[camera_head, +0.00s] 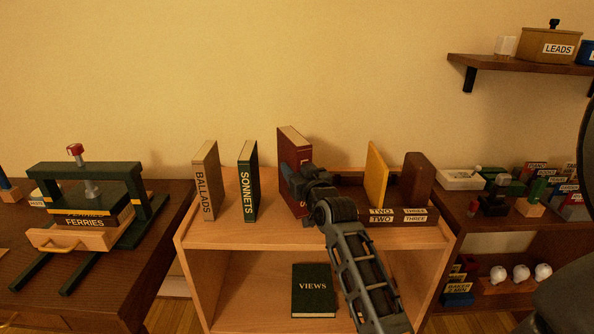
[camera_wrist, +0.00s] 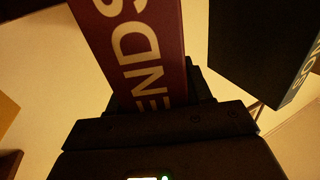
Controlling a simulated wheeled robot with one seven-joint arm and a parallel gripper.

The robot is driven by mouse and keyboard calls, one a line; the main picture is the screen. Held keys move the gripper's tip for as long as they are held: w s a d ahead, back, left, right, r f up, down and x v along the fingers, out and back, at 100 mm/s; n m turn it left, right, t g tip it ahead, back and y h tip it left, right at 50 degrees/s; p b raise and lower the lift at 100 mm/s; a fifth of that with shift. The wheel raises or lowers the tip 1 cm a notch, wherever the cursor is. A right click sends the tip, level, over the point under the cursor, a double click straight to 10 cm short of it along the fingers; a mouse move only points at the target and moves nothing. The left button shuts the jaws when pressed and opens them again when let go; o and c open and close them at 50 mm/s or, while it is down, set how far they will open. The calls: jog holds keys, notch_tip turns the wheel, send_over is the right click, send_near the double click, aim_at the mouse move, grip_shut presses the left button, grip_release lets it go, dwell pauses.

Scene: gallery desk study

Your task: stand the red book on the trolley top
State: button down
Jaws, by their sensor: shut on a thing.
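The red book (camera_head: 293,147) is upright over the trolley top (camera_head: 270,233), between the green SONNETS book and a dark rack. I cannot tell whether its lower edge touches the top. My gripper (camera_head: 290,178) is shut on it from the front right. Its spine is partly hidden by my gripper and arm. In the wrist view the red book (camera_wrist: 150,50) shows the letters ENDS and sits between the dark fingers (camera_wrist: 155,104).
The BALLADS book (camera_head: 206,180) and SONNETS book (camera_head: 248,182) stand to the left. A yellow divider (camera_head: 376,178) and brown block (camera_head: 416,180) stand in the rack at right. The VIEWS book (camera_head: 313,290) is on the lower shelf. A green press (camera_head: 85,172) is far left.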

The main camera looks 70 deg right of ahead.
jog(key=shift+f, duration=0.15)
jog(key=shift+c, duration=2.4)
grip_release()
jog(key=shift+f, duration=0.1)
jog(key=b+v, duration=0.2)
jog(key=v, duration=1)
